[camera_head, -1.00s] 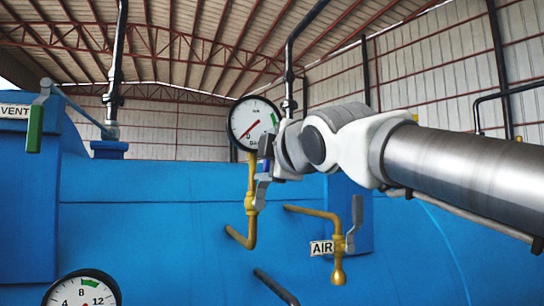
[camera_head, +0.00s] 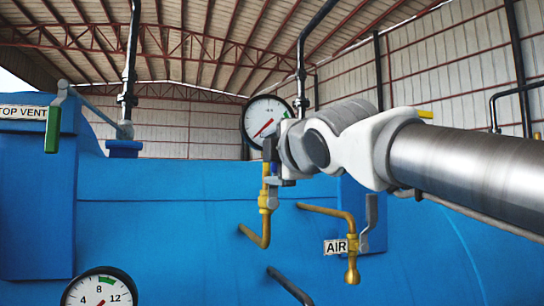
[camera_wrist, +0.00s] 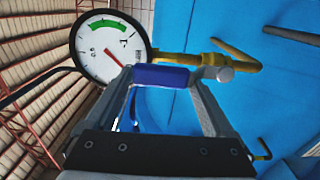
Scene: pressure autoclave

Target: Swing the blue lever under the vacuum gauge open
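The vacuum gauge (camera_head: 264,121) is a round white dial with a red needle and a green band, partly covered by my arm; it also shows in the wrist view (camera_wrist: 105,50). A brass pipe and valve (camera_head: 266,200) hang below it. The blue lever (camera_wrist: 160,76) lies between my fingertips in the wrist view, beside the brass valve. In the head view the lever is largely hidden by my gripper (camera_head: 273,168). In the wrist view my gripper (camera_wrist: 162,82) has its fingers spread, one towards each end of the blue grip. Firm contact cannot be told.
The large blue vessel (camera_head: 170,230) fills the lower view. An AIR valve (camera_head: 352,243) with a grey lever stands to the right. A vent valve with a green lever (camera_head: 53,130) is at the left. Another gauge (camera_head: 98,290) is low left. A dark pipe (camera_head: 290,287) juts out below.

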